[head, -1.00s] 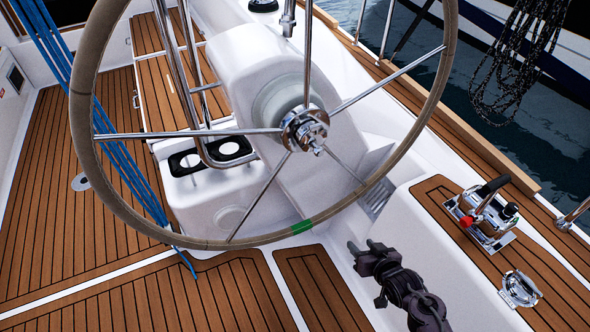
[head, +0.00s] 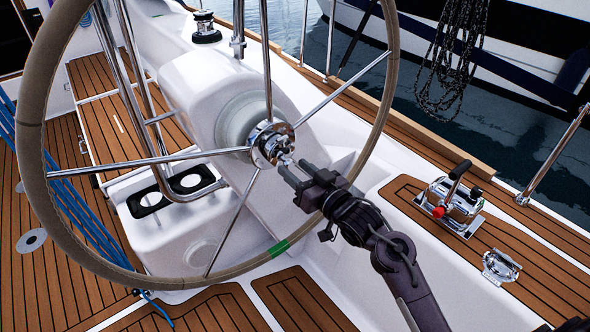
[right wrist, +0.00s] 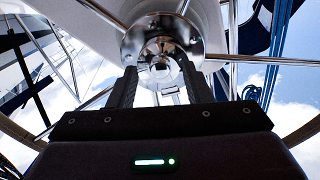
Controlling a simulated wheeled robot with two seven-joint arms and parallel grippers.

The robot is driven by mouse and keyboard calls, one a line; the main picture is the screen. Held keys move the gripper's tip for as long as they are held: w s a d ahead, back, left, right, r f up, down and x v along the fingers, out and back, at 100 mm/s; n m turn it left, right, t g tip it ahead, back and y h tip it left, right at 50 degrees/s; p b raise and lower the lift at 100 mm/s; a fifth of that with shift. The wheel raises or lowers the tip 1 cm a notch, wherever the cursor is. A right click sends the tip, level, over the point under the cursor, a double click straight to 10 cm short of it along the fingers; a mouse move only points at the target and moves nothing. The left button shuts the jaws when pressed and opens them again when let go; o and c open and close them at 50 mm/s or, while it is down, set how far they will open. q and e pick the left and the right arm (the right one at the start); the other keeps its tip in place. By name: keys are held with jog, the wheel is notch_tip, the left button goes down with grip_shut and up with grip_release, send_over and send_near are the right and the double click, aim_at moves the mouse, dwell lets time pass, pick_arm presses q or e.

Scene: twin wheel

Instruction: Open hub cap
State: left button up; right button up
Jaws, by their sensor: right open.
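The chrome hub cap (head: 271,144) sits at the centre of the large steering wheel (head: 37,150), where the spokes meet. A small chrome knob (head: 284,158) sticks out of its front. My right gripper (head: 297,171) is open, with its fingertips right at the knob, in front of the hub. In the right wrist view the hub (right wrist: 160,45) lies straight ahead, and its lower part shows between the two dark fingers (right wrist: 160,88). I cannot tell whether the fingers touch it. My left gripper is not in view.
The wheel rim and spokes surround the hub, and my right forearm passes across the lower right of the rim. A white pedestal (head: 190,85) stands behind. A lever with a red knob (head: 452,200) and a chrome fitting (head: 500,266) are at right. Blue ropes (head: 80,215) hang at left.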

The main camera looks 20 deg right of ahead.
jog(key=shift+w+a, duration=0.15)
jog(key=shift+w, duration=0.3)
jog(key=shift+c, duration=0.5)
grip_shut()
